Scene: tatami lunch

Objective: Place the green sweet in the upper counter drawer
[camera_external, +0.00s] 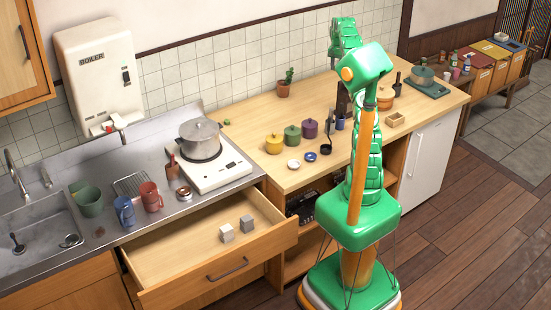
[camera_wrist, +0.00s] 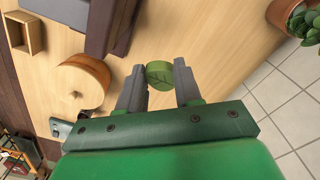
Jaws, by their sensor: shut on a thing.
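The green sweet (camera_wrist: 158,75) is a small round piece with a leaf pattern. In the wrist view it sits between the two grey fingers of my gripper (camera_wrist: 160,80), which is shut on it. Light wooden counter shows beyond it. In the external view my arm reaches over the back of the counter, and the sweet in my fingers cannot be made out. The upper counter drawer (camera_external: 180,258) is pulled open at the front, left of my base.
A potted cactus (camera_external: 284,84) stands at the counter's back. Yellow, green and purple pots (camera_external: 292,134) and small dishes stand between my arm and the drawer. A stove (camera_external: 210,170) with a pot is behind the drawer. The drawer's left and middle floor is clear.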

